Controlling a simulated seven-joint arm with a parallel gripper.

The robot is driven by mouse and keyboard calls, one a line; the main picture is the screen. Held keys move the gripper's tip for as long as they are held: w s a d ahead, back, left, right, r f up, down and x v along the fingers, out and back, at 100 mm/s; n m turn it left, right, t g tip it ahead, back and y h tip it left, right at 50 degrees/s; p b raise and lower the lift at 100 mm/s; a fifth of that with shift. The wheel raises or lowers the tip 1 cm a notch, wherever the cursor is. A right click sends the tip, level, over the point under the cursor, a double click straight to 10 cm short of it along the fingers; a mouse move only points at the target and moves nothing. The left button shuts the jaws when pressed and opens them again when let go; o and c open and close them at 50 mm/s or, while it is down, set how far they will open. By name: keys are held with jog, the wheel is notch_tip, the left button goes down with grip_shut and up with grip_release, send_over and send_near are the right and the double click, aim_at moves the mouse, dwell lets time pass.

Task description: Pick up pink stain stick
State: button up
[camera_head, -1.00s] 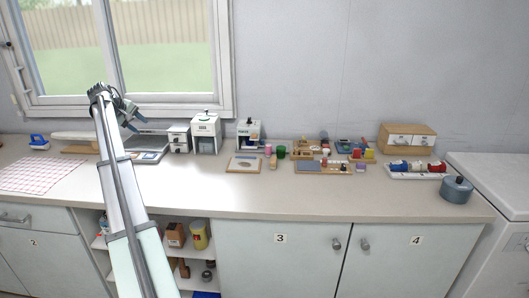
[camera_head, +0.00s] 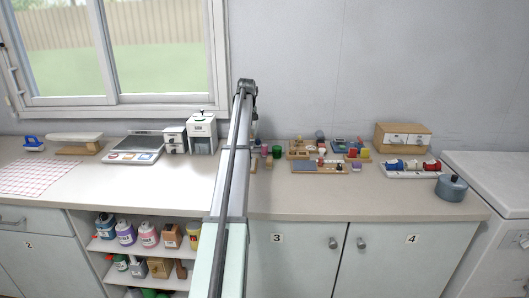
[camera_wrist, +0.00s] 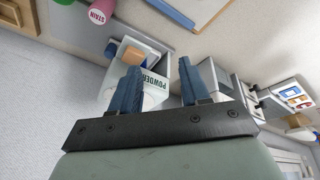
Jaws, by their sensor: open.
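The pink stain stick (camera_wrist: 101,12) is at the top left of the wrist view, cut by the frame edge, with "STAIN" on its end. In the head view the pink stick (camera_head: 264,149) stands upright on the counter just right of my arm. My gripper (camera_wrist: 159,72) is open and empty, its two blue fingers apart. In the wrist view it points towards the white powder box (camera_wrist: 155,92), and the stick lies beyond the fingertips to the left. In the head view my arm hides most of the area around the powder box, and the fingers cannot be made out.
Wooden trays with small items (camera_head: 318,167) lie further right. A white dispenser (camera_head: 203,134) stands left of my arm. The front strip of the counter (camera_head: 330,202) is clear.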

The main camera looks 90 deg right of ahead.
jog(key=t, duration=0.1)
send_near(265, 145)
jog(key=a+r, duration=0.1)
jog(key=r, duration=0.1)
jog(key=shift+m, duration=0.4)
jog(key=x, duration=1.3)
jog(key=shift+s+d+f, duration=0.15)
jog(key=shift+s+f, duration=0.05)
jog(key=shift+f, duration=0.2)
jog(key=shift+c, duration=0.4)
jog(key=c, duration=0.7)
